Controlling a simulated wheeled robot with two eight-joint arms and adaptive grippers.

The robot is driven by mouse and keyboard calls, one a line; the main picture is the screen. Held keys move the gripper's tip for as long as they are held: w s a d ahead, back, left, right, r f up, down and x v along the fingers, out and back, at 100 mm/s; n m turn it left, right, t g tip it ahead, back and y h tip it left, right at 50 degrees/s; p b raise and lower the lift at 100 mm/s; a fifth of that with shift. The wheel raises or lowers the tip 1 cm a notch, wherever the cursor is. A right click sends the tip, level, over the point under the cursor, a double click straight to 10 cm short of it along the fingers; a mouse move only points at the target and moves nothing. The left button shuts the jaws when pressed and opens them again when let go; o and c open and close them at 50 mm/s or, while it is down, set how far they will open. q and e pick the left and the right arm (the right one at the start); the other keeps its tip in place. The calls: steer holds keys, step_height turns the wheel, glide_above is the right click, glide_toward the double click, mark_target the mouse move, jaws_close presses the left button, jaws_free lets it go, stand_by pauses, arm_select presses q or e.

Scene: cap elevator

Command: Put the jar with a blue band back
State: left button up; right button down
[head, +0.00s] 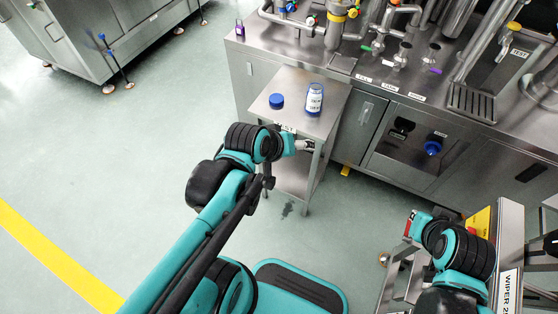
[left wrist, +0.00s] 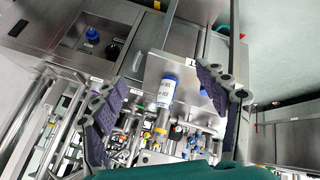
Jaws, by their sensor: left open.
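The jar with a blue band (head: 314,98) stands on a small steel side table (head: 297,81). It has a white label with dark print and blue at its lower end. A separate blue cap (head: 276,101) lies to its left on the same table. My left gripper (head: 306,146) is at the table's front edge, below the jar in the head view. In the left wrist view its open fingers (left wrist: 162,100) frame the jar (left wrist: 162,91), with nothing between the pads. My right gripper (head: 411,227) is at the lower right; its fingers are not clear.
A long steel counter (head: 375,77) with pipes, valves and coloured taps runs behind the table. A purple-topped bottle (head: 239,28) stands at its left end. A steel frame with a yellow panel (head: 479,221) is by my right arm.

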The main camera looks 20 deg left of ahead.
arm_select(q)
steer(key=s+m, duration=0.2)
steer(key=s+a+m+y, duration=0.1)
steer(key=s+m, duration=0.2)
steer(key=shift+s+a, duration=0.1)
steer(key=shift+a, duration=0.05)
